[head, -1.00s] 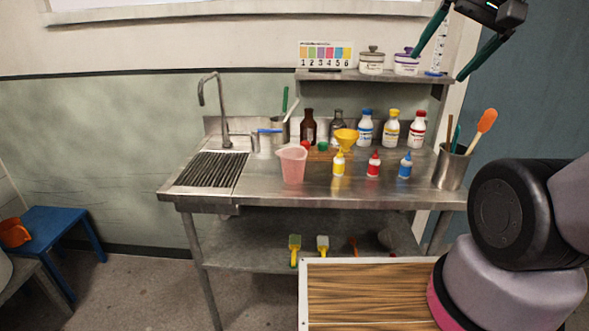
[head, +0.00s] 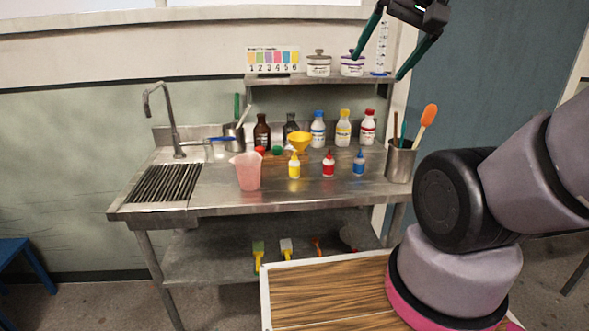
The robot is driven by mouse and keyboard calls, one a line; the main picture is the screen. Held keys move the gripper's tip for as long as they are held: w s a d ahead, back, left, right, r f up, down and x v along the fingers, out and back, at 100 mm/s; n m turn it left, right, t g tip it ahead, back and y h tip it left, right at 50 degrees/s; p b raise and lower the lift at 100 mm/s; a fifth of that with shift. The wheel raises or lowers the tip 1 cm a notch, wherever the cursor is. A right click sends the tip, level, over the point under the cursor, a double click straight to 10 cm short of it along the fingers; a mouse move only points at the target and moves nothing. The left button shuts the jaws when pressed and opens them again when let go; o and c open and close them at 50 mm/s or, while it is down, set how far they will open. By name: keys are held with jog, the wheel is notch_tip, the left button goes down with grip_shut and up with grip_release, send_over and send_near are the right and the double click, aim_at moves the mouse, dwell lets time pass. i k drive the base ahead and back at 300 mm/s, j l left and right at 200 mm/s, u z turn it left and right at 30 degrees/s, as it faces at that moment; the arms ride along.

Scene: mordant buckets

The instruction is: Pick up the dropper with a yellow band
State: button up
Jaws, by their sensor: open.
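The dropper with a yellow band (head: 294,168) is a small white bottle with a yellow label and yellow tip. It stands upright on the steel bench, in front of the yellow funnel (head: 300,142). A dropper with a red band (head: 328,165) and one with a blue band (head: 359,164) stand to its right in a row. My gripper (head: 378,68) is at the top of the head view, fingers spread wide and pointing down. It is empty, above and to the right of the droppers, in front of the upper shelf in the picture.
A pink beaker (head: 248,171) stands left of the yellow dropper. White bottles (head: 343,130) and brown bottles (head: 262,132) stand behind. A steel pot (head: 400,160) of tools is at the bench's right end. The bench (head: 290,195) is clear in front of the droppers.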

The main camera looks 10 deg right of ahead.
aim_at(293, 164)
jog(key=i+j+z, duration=0.15)
jog(key=j+z, duration=0.2)
jog(key=j, duration=1.05)
jog(key=j+z, duration=0.4)
jog(key=j, duration=1)
